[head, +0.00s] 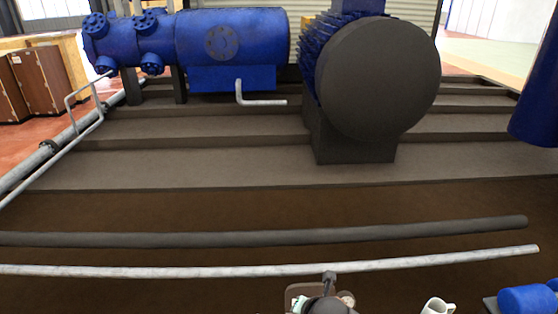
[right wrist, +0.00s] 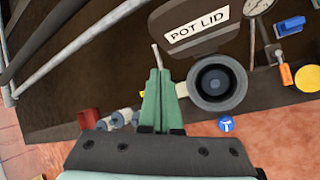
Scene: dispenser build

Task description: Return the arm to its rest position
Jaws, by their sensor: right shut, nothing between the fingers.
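My right gripper (right wrist: 157,75) shows in the right wrist view with its green fingers together and nothing between them. It points up in the picture, in front of a brown plate marked POT LID (right wrist: 195,38). A round grey fitting with a dark centre (right wrist: 217,82) is just right of the fingers; I cannot tell whether they touch. My left gripper is in neither view. No gripper can be made out for certain in the head view.
A gauge (right wrist: 258,8), an orange handle (right wrist: 287,75), a yellow disc (right wrist: 307,78) and a blue round piece (right wrist: 226,124) lie to the right. A red block (right wrist: 90,118) is at left. In the head view, a dark pipe (head: 250,238) and a pale pipe (head: 200,271) cross in front of steps.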

